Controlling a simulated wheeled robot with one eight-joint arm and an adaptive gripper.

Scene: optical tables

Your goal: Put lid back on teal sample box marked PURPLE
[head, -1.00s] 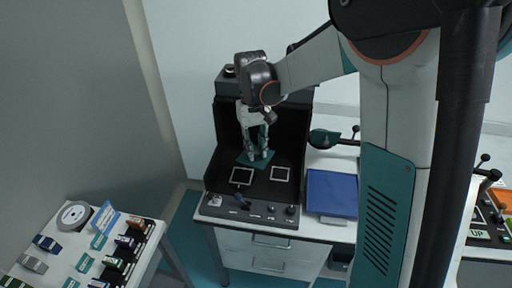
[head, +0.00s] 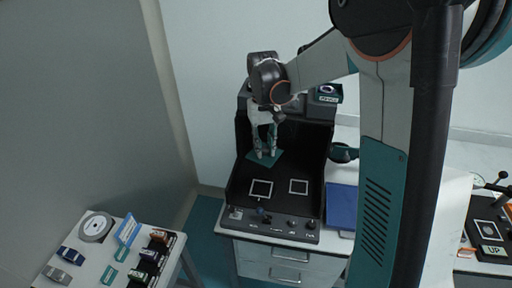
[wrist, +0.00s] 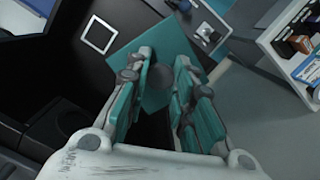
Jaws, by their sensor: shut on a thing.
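My gripper (head: 266,151) is shut on a flat square teal lid (head: 251,157), holding it over the dark work station. In the wrist view the lid (wrist: 156,98) lies between and beyond my fingertips (wrist: 160,76), with a round grey knob at the grip. An open teal box (head: 336,97) with a pale round thing inside stands at the back right, on top of the station's rear part. It has a small label on its front, too small to read surely. The box is apart from my gripper, to its right and farther back.
The station (head: 240,195) has dark side walls, two white-framed squares and a front row of knobs. A blue flat case (head: 340,206) lies to its right. A side table (head: 95,262) at left holds several small boxes and a grey disc.

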